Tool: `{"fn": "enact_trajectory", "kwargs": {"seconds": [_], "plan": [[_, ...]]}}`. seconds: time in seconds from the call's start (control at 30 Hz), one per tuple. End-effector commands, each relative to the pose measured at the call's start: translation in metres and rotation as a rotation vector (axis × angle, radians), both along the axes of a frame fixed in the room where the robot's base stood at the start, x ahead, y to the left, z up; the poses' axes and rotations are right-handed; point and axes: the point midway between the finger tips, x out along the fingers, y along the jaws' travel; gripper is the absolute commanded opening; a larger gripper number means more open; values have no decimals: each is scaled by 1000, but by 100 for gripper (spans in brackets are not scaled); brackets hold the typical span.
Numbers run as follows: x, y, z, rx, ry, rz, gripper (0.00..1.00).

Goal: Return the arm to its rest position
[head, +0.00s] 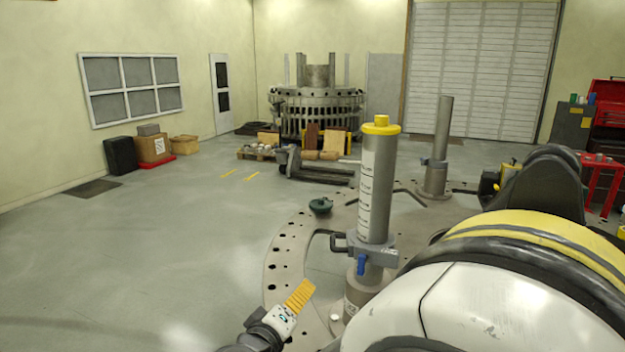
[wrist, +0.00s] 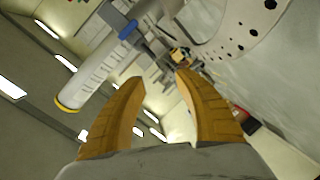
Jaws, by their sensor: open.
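My gripper (head: 301,293) is low in the head view, over the near left rim of the turret plate (head: 285,255), left of the nearest post. Its yellow-orange fingers also show in the wrist view (wrist: 160,80), spread apart with nothing between them. My white, black and yellow arm fills the lower right of the head view and hides part of the plate. The near post (head: 375,185) is a grey cylinder with a yellow cap and a blue handle at its clamp. It also shows tilted in the wrist view (wrist: 95,80), beyond the left finger.
A second grey post (head: 440,150) stands farther back on the plate. A small dark green object (head: 320,206) sits near the plate's rim. A pallet jack (head: 320,170) and boxes (head: 155,148) are farther off. The floor (head: 150,250) to the left is clear.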

Motion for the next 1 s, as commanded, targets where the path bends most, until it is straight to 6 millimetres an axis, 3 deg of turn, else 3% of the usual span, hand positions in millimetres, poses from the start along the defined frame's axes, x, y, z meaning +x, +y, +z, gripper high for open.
{"fn": "enact_trajectory", "kwargs": {"seconds": [0.03, 0.27, 0.53, 0.67, 0.8, 1.0], "plan": [[0, -14, -3, 14, 24, -18, 38], [-6, -62, -13, 86, 135, -70, 38], [-35, -130, -33, 228, 285, -142, 38], [-70, -172, -52, 358, 380, -189, 38], [-121, -207, -75, 540, 464, -229, 38], [-183, -223, -103, 789, 507, -255, 38]]}}
